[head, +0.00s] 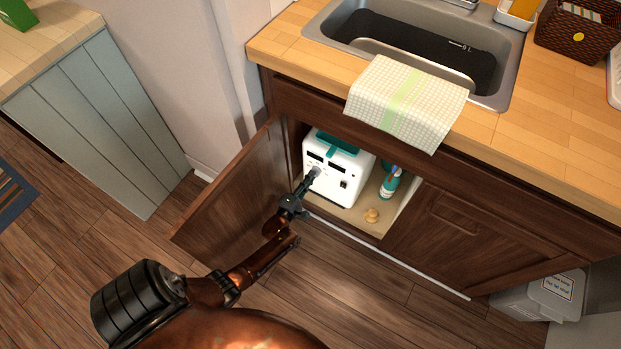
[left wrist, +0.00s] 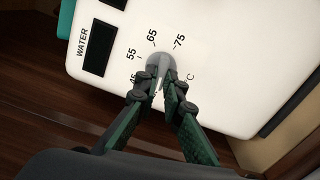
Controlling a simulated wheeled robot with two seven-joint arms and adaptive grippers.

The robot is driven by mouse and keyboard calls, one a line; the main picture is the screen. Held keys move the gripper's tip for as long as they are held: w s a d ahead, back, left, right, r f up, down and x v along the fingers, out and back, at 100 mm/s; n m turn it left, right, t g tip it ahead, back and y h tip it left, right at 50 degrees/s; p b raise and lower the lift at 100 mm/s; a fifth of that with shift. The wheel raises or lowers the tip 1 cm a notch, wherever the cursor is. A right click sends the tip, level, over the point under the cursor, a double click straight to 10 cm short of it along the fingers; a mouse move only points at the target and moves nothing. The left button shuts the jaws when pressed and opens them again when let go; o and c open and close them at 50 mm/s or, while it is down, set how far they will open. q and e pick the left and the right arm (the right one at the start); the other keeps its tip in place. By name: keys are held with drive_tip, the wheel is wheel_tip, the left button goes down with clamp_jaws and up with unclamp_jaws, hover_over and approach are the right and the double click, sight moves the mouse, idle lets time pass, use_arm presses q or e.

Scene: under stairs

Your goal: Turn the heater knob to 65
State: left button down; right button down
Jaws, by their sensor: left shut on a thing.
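The heater (head: 348,187) is a white box with a teal top, standing inside the open cabinet under the sink. Its white front panel (left wrist: 235,50) fills much of the left wrist view, tilted, with marks 45, 55, 65 and 75 around a grey round knob (left wrist: 160,63). My left gripper (head: 311,177) reaches in past the open door. In the left wrist view its two fingers (left wrist: 162,84) are shut on the knob, one on each side. The fingers hide part of the knob and the 45 mark; I cannot tell which mark its pointer faces. My right gripper is out of view.
The open cabinet door (head: 235,198) stands left of my left arm. A checked towel (head: 405,105) hangs over the counter edge above.

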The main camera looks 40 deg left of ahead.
use_arm(q)
drive_tip(key=shift+m, duration=0.4)
drive_tip(key=shift+d+m+b, duration=0.2)
drive_tip(key=shift+m, duration=7)
drive_tip(key=shift+d+m+b, duration=0.2)
drive_tip(key=shift+m, duration=7)
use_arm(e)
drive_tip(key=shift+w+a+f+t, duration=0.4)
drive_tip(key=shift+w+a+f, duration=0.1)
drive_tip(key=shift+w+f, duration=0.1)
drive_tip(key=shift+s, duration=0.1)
